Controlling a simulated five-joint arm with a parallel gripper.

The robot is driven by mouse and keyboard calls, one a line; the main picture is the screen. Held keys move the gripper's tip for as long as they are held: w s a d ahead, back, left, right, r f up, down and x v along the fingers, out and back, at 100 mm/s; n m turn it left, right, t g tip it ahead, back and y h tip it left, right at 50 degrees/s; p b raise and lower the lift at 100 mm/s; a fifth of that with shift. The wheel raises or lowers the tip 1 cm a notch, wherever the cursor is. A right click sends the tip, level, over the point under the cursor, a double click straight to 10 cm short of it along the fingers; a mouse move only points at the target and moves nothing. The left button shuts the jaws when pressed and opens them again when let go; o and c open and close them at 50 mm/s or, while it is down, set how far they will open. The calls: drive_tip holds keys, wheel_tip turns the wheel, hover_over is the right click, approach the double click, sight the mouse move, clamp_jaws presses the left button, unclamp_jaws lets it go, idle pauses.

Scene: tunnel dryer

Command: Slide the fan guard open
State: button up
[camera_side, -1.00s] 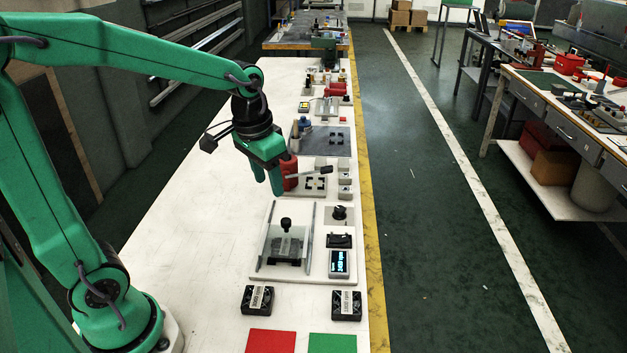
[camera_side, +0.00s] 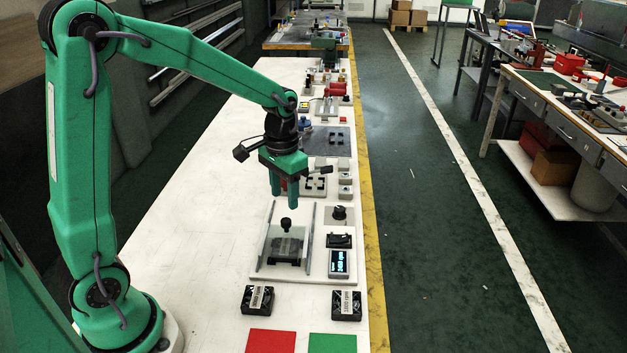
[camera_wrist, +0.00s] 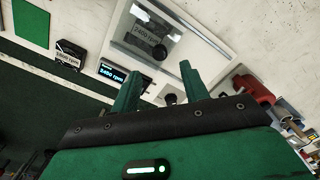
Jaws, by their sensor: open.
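The fan guard (camera_side: 270,233) is a clear panel with a black knob (camera_side: 286,225), set between two upright metal side rails on a white base plate. A dark fan (camera_side: 285,250) with a label shows under it. In the wrist view the labelled fan (camera_wrist: 150,38) sits beyond my fingers, with a black knob beside it (camera_wrist: 160,52). My gripper (camera_side: 289,201) points down, open and empty, above the far end of the rails. Its fingertips are apart from the guard's knob. Both fingers also show in the wrist view (camera_wrist: 157,85).
A dial (camera_side: 340,213), a switch (camera_side: 339,240) and a lit rpm display (camera_side: 339,263) stand right of the guard. Two loose fans (camera_side: 257,299) (camera_side: 346,305) and red (camera_side: 271,341) and green (camera_side: 332,343) pads lie nearer. A red object (camera_side: 283,184) is partly hidden behind my gripper.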

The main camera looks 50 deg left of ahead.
sight(286, 219)
drive_tip(key=shift+f, duration=3.4)
clamp_jaws()
drive_tip(key=shift+w, duration=0.1)
